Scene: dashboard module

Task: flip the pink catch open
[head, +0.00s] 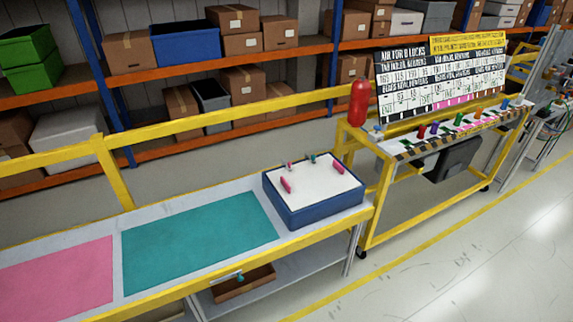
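The dashboard module (312,219) is a blue box with a white top, sitting at the right end of the workbench. Two pink bar-like pieces show on its top, one at the left (286,185) and one at the right (339,169). A smaller pink piece (290,166) and a small teal piece (313,158) stand near its back edge. I cannot tell which pink piece is the catch, or whether it is open. Neither of my grippers is in view.
The bench carries a teal mat (200,238) and a pink mat (55,278), both bare. A yellow rail (200,120) runs behind it. A brown box (243,283) sits below the bench. A yellow cart (380,215) with a red cylinder (359,103) stands at the right. Open floor lies in front.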

